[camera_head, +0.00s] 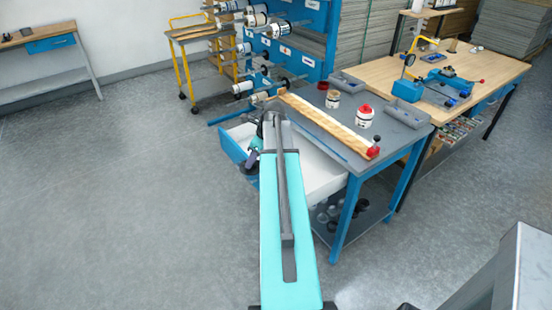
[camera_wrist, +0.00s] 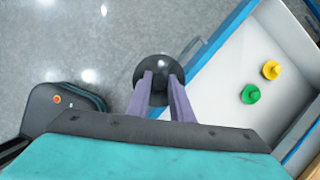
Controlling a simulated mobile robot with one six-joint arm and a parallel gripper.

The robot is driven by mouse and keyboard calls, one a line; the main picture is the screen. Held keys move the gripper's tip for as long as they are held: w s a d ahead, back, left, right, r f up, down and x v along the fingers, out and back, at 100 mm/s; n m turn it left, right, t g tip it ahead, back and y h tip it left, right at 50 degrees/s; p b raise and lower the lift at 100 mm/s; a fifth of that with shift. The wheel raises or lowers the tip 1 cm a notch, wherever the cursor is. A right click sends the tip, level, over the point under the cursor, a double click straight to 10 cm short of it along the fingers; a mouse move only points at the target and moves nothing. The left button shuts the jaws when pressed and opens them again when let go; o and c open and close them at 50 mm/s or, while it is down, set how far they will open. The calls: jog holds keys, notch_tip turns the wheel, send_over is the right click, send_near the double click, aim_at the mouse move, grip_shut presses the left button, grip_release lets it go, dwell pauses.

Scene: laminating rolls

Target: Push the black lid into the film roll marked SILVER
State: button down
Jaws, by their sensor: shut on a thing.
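The black lid (camera_wrist: 157,62) is a round dark disc held between the two purple fingers of my gripper (camera_wrist: 160,78) in the wrist view. My gripper is shut on it, above the edge of the open drawer (camera_wrist: 215,85). In the head view my gripper (camera_head: 253,158) is small and partly hidden by my arm, left of the drawer's white interior (camera_head: 315,175). Several film rolls (camera_head: 257,19) sit on pegs of the blue rack (camera_head: 316,42) behind the bench. Their labels are too small to read, so I cannot tell which is marked SILVER.
A yellow lid (camera_wrist: 271,70) and a green lid (camera_wrist: 250,94) lie in the drawer. The bench (camera_head: 402,128) carries a wooden bar (camera_head: 325,122), jars (camera_head: 365,117) and grey trays (camera_head: 346,82). A yellow cart (camera_head: 186,65) stands behind left.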

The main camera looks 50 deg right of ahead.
jog(key=w+a+f+n+g+y+b, duration=0.15)
jog(key=w+a+n, duration=0.35)
jog(key=a, duration=0.7)
jog(key=w+a+f+n+y+p, duration=0.1)
jog(key=w+a+f+n, duration=0.1)
jog(key=w+a, duration=0.85)
jog(key=s+a+f+n+g, duration=0.1)
jog(key=s+a+n+g, duration=0.1)
jog(key=a+n, duration=0.6)
jog(key=s+a+f+n+g+b, duration=0.1)
jog(key=s+a+n+g, duration=0.2)
jog(key=a+n, duration=0.4)
jog(key=shift+s+a+f+n, duration=0.2)
jog(key=shift+s+a+n, duration=0.3)
jog(key=shift+a, duration=4.35)
jog(key=shift+s+g, duration=0.2)
jog(key=shift+g, duration=0.05)
